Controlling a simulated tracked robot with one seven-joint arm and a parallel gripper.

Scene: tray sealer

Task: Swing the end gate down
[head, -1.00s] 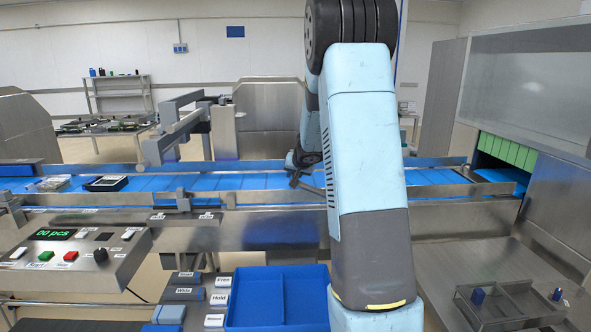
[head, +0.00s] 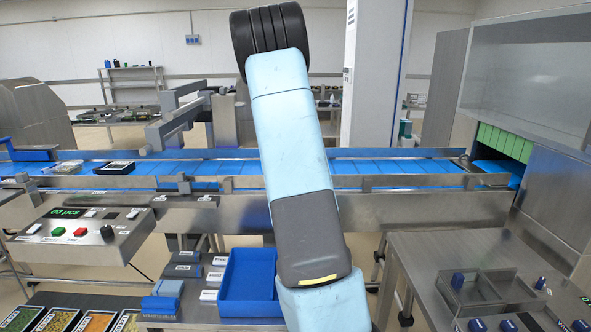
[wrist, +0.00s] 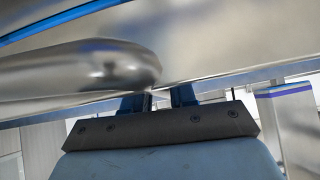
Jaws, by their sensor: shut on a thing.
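My gripper (wrist: 160,100) shows in the wrist view as a dark grey bracket with two short blue fingers. A narrow gap shows between the fingers, with a thin metal part in it. A rounded steel bar (wrist: 90,66) comes in from the left and ends just above the fingers, covering their tips. I cannot tell whether this bar belongs to the end gate. In the head view my light-blue arm hides the gripper and whatever it holds, and I cannot pick out the end gate for certain.
The blue conveyor (head: 388,174) runs across behind my arm between steel rails. A control box (head: 82,234) stands at the left. A blue bin (head: 248,283) sits in front, left of my arm. A steel table (head: 425,262) with a divided tray (head: 490,290) is at the right.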

